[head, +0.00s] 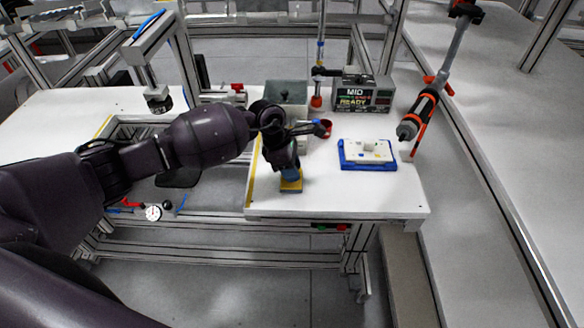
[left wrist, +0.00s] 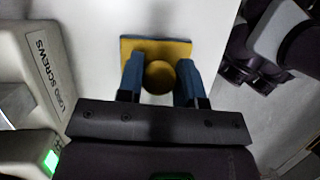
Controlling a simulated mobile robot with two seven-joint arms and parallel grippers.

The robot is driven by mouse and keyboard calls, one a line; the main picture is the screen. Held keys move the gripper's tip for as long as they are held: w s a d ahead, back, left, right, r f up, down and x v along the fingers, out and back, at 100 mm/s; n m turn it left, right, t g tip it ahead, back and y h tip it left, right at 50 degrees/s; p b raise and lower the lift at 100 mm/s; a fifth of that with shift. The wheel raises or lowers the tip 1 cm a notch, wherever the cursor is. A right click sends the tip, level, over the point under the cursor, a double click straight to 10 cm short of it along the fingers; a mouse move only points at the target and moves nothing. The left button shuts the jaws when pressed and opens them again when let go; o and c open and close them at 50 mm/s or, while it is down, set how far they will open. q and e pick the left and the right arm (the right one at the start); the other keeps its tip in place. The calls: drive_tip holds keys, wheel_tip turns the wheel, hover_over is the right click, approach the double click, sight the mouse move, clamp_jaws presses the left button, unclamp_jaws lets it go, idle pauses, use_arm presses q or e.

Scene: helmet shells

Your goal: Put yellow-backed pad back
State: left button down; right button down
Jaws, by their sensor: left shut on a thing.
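The yellow-backed pad (head: 291,186) is at the left front part of the white table, under my left gripper (head: 290,174). In the left wrist view the pad (left wrist: 151,46) is a flat yellow rectangle with a round yellow knob (left wrist: 159,77) on it. The two blue fingers of my left gripper (left wrist: 160,80) are shut on the knob, one on each side. The gripper points down. I cannot tell whether the pad touches the table or hangs just above it. My right gripper is not in view.
A blue tray (head: 346,162) with a white piece lies right of the pad. A hanging screwdriver (head: 425,105) is at right. The table front between pad and tray is clear.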

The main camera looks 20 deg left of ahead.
use_arm(q)
drive_tip(key=shift+f, duration=0.1)
drive_tip(key=c, duration=0.8)
unclamp_jaws()
drive_tip(key=v, duration=1.2)
drive_tip(key=s+d+f+n+t+h, duration=0.2)
drive_tip(key=s+d+n+t+h, duration=0.6)
drive_tip(key=d+n+h, duration=0.65)
drive_tip(key=s+a+f+n+t+y, duration=0.3)
drive_tip(key=a+f+n+t+y, duration=0.25)
drive_tip(key=n, duration=0.65)
drive_tip(key=s+a+f+n+t+y, duration=0.2)
drive_tip(key=s+a+n+t+y, duration=0.15)
drive_tip(key=a+n+y, duration=0.65)
drive_tip(key=s+a+f+n+g+y, duration=0.1)
drive_tip(key=s+f+n+g, duration=0.1)
drive_tip(key=s+f+n, duration=0.1)
drive_tip(key=s+a+f+n+g+y, duration=0.1)
drive_tip(key=s+a+f+n, duration=0.1)
drive_tip(key=s+f+n, duration=0.2)
drive_tip(key=s+a+f+n+g+y, duration=0.1)
drive_tip(key=s+a+f+n+g, duration=0.1)
drive_tip(key=s+f+n, duration=0.2)
drive_tip(key=shift+s+a+f+n+g+y, duration=0.15)
drive_tip(key=shift+s+n, duration=0.3)
drive_tip(key=shift+n, duration=0.3)
drive_tip(key=shift+s+d+f+n+g+y, duration=0.15)
drive_tip(key=shift+s+n, duration=0.3)
drive_tip(key=shift+n, duration=0.25)
